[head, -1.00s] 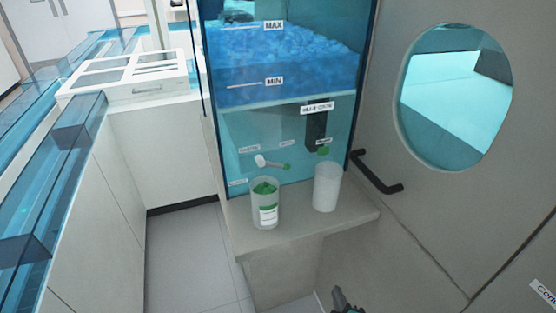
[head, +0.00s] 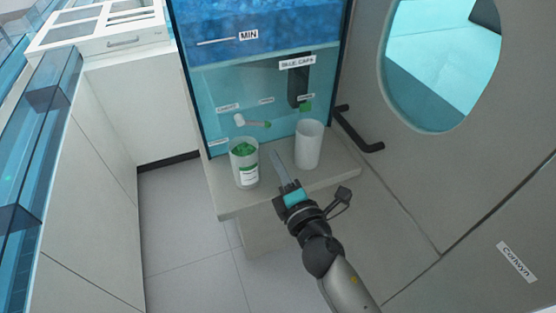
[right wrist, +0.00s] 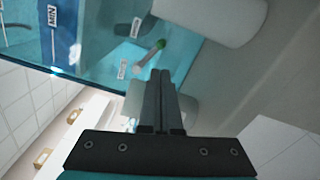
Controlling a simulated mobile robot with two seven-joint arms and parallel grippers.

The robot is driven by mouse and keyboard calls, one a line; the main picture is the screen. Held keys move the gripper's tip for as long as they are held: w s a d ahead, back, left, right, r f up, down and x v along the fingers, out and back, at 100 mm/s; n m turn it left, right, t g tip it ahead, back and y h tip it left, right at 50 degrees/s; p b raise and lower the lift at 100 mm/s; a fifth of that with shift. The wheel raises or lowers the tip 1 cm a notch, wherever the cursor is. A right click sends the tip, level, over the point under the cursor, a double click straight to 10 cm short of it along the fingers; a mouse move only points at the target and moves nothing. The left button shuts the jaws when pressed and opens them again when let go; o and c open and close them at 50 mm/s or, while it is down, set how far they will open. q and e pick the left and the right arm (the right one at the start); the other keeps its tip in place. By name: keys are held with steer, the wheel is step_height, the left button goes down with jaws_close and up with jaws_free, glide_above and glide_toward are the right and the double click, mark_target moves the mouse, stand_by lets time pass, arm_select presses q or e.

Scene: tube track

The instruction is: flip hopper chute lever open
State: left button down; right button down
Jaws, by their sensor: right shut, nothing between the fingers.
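The hopper (head: 215,90) is a blue see-through box filled with blue caps, with a dark chute labelled BLUE CAPS. On its lower front is a small lever (head: 254,122) with a white base and a green tip. It lies nearly level, tip to the right. It also shows in the right wrist view (right wrist: 148,58), beyond the fingers. My right gripper (head: 275,155) is shut and empty, apart from the lever, below it in the head view and in front of the ledge. The wrist view shows its fingers (right wrist: 161,85) together. My left gripper is not in view.
On the ledge (head: 225,205) stand a clear cup of green caps (head: 244,172) and a white cup (head: 308,148), either side of the fingers. A black handle (head: 360,135) juts out at right. The floor (head: 185,235) left of the ledge is clear.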

mark_target(263, 126)
steer(key=x, duration=0.7)
steer(key=shift+w+a, duration=0.1)
steer(key=shift+w, duration=0.15)
steer(key=shift+w+d+r+n, duration=0.15)
steer(key=shift+r+n, duration=0.15)
steer(key=shift+n, duration=0.3)
steer(key=shift+s+d+r+n, duration=0.15)
steer(key=shift+r+n, duration=0.1)
steer(key=shift+n, duration=0.35)
steer(key=shift+w, duration=0.1)
steer(key=shift+f, duration=0.1)
stand_by(0.3)
